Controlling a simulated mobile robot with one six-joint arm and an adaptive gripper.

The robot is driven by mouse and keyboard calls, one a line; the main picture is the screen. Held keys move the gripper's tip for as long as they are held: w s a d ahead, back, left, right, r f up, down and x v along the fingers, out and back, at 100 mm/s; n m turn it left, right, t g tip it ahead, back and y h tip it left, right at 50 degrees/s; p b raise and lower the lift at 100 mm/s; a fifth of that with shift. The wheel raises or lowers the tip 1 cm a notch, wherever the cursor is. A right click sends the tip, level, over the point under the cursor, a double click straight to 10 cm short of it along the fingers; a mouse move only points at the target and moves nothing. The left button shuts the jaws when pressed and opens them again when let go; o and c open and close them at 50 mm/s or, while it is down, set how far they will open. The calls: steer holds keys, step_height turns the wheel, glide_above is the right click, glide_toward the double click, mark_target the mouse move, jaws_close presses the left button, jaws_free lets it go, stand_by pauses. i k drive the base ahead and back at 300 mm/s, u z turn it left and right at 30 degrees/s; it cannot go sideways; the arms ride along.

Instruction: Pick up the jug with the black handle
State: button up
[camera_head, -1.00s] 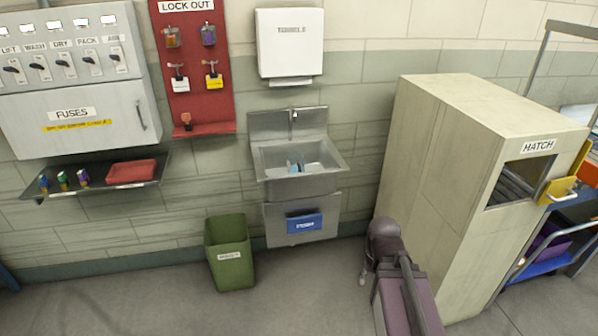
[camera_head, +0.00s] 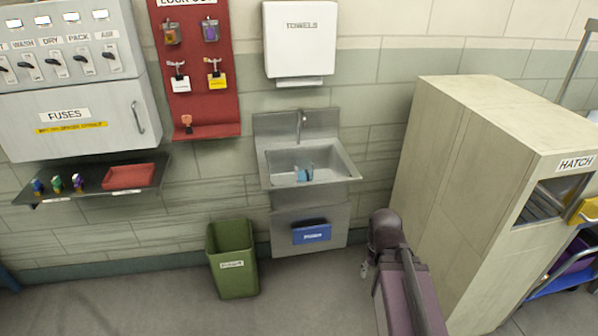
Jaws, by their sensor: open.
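I see no jug with a black handle that I can make out in the head view. A small blue item (camera_head: 304,173) lies in the steel sink (camera_head: 340,165), too small to identify. My arm comes up from the bottom right, and my gripper (camera_head: 365,271) hangs at its end, in front of the wall and floor between the sink and the hatch cabinet. The gripper is small in the picture, open, and holds nothing that I can see. It is apart from the sink.
A beige hatch cabinet (camera_head: 450,160) stands close on the right. A shelf (camera_head: 60,191) with a red tray (camera_head: 130,177) juts from the wall at left. The floor at lower left is clear.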

mark_target(304, 166)
steer(key=i, duration=1.1)
steer(key=z, duration=0.05)
